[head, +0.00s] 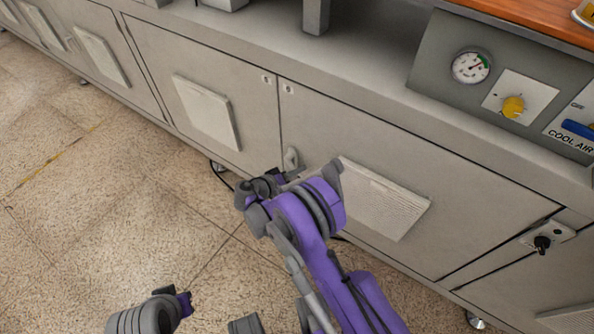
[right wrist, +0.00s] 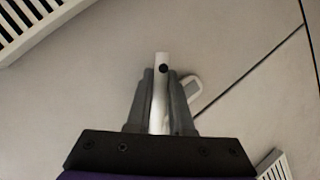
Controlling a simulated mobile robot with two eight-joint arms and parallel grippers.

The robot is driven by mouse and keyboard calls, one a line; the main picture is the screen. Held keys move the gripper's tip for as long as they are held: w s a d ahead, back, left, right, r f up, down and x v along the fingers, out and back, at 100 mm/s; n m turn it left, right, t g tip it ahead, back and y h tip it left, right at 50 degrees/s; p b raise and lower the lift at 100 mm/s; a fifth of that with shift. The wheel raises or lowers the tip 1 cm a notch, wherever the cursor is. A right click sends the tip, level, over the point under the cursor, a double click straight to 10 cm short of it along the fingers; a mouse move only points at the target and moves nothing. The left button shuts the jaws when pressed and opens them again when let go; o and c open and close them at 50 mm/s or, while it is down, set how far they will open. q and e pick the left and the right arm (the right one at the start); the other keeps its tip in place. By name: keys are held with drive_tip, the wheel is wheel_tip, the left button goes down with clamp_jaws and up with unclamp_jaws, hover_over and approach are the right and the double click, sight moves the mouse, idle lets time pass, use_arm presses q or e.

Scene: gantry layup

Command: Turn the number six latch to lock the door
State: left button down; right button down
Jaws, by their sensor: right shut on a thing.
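A small pale latch (head: 291,158) sits on the grey cabinet front, near the lower part of the seam between two doors. My right gripper (head: 284,177) is at it, and its fingers hide part of it. In the right wrist view, my right gripper (right wrist: 160,95) is shut on the latch's light bar (right wrist: 160,62), which stands between the two grey fingers. A dark round spot shows near the bar's end. A rounded pale plate (right wrist: 192,87) of the latch shows beside the right finger. No number can be read.
The doors carry louvred vents (head: 390,205). A keyed lock (head: 543,243) is on the right. A gauge (head: 471,66), a yellow knob (head: 513,106) and a blue switch (head: 578,128) are above. Tiled floor (head: 110,215) lies open at left.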

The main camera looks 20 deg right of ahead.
drive_tip(key=c, duration=0.8)
unclamp_jaws()
drive_tip(key=p+v, duration=0.1)
drive_tip(key=v, duration=1)
drive_tip(key=shift+p, duration=0.3)
drive_tip(key=shift+d, duration=0.1)
